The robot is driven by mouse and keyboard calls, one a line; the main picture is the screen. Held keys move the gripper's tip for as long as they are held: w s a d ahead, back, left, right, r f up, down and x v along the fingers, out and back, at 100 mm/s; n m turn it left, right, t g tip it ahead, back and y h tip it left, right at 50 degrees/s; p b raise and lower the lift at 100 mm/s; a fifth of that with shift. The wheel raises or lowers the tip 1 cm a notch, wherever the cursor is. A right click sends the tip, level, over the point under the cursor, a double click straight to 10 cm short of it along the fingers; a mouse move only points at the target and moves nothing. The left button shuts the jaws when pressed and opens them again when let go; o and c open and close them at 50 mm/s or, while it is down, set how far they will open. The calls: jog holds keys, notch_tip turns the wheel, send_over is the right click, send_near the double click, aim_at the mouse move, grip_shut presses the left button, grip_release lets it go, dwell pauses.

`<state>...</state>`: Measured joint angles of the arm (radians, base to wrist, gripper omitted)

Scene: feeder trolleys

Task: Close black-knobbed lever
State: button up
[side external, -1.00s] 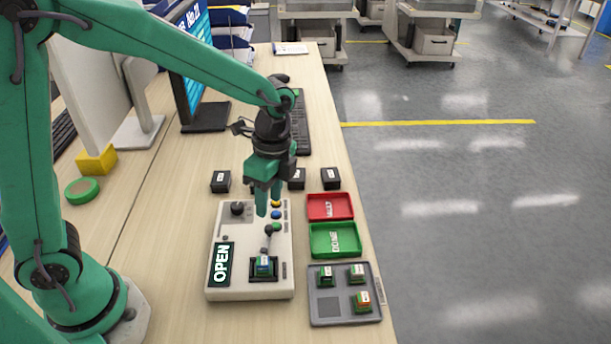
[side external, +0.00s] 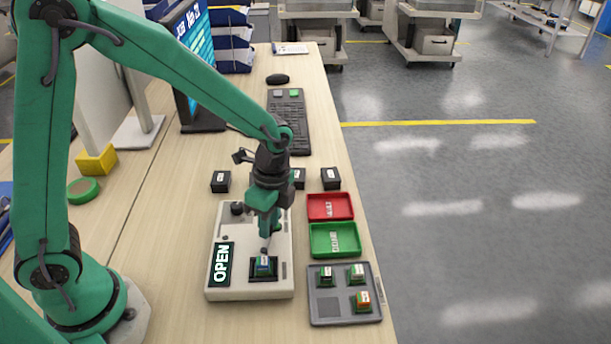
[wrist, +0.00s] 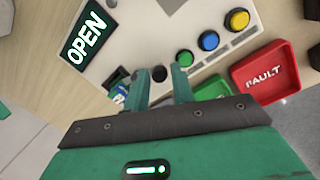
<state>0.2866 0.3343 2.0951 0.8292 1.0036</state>
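The white control box (side external: 225,288) lies on the bench with a dark OPEN sign (side external: 222,265) on its left. A small blue-topped block (side external: 263,264) sits in its dark socket. My gripper (side external: 267,235) points down over the box just behind that block. In the wrist view the lever's black knob (wrist: 159,73) shows between my two fingertips (wrist: 160,75), with a gap on both sides. My gripper is open and seems not to touch the knob. The lever is mostly hidden behind my fingers in the side view.
Green (wrist: 184,58), blue (wrist: 208,40) and yellow (wrist: 237,19) buttons line the box beside my fingers. Red (side external: 330,207) and green (side external: 334,240) trays and a grey tray (side external: 318,317) of blocks stand to the right. Black blocks (side external: 330,178) stand behind.

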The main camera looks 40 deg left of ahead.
grip_shut()
jog(key=shift+a+n, duration=0.2)
jog(key=shift+n, duration=0.4)
jog(key=shift+o, duration=2.1)
grip_release()
notch_tip(320, 180, up, 8)
jog(key=shift+w, duration=0.35)
